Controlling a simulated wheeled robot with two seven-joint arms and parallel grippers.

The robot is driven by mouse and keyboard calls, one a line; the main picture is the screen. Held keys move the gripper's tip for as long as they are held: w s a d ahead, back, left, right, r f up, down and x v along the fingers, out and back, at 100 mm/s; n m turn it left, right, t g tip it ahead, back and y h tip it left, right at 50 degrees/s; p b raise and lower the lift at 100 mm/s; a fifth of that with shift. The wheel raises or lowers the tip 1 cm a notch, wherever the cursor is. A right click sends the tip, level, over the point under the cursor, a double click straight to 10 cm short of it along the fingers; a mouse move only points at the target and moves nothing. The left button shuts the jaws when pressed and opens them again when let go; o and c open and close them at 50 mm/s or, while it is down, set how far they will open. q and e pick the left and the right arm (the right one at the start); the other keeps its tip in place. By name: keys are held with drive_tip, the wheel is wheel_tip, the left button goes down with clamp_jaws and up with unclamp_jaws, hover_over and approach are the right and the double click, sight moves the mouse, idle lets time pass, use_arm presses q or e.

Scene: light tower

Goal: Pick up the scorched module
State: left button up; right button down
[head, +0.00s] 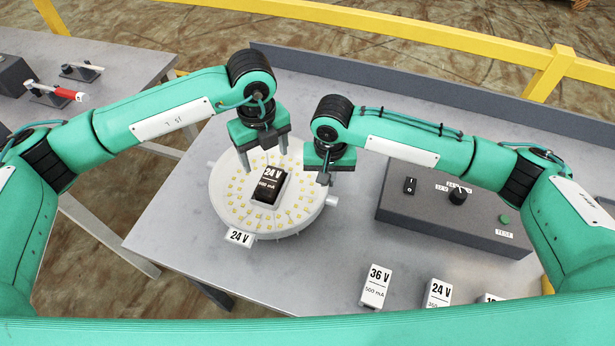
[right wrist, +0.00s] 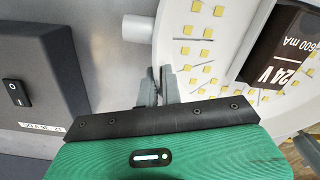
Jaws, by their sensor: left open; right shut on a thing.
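The scorched module (head: 268,186) is a blackened block labelled 24 V, 600 mA. It sits in the middle of a round white lamp plate (head: 225,205) dotted with yellow LEDs. The module also shows at the right of the right wrist view (right wrist: 285,50). My left gripper (head: 264,153) is open, with its fingers pointing down just behind the module in the head view; whether they reach around it I cannot tell. My right gripper (head: 323,176) is at the plate's right edge; in the right wrist view its fingers (right wrist: 160,88) are shut on the rim.
A grey control box (head: 450,215) with a switch, knob and green button stands right of the plate. White modules marked 36 V (head: 375,288) and 24 V (head: 437,296) stand at the front, beside a third partly hidden one. A second table (head: 100,60) is at left.

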use_arm(q)
drive_tip(key=o, duration=0.6)
drive_tip(key=shift+r+m, duration=0.15)
drive_tip(key=shift+m, duration=0.85)
drive_tip(key=m, duration=0.6)
drive_tip(key=m+h, duration=0.1)
drive_tip(key=m, duration=1.9)
hover_over(269, 180)
wheel_tip(269, 180, down, 4)
drive_tip(key=shift+s+a+r+g, duration=0.1)
drive_tip(key=shift+a+g, duration=0.05)
drive_tip(key=shift+g, duration=0.15)
drive_tip(key=shift+f, duration=2.55)
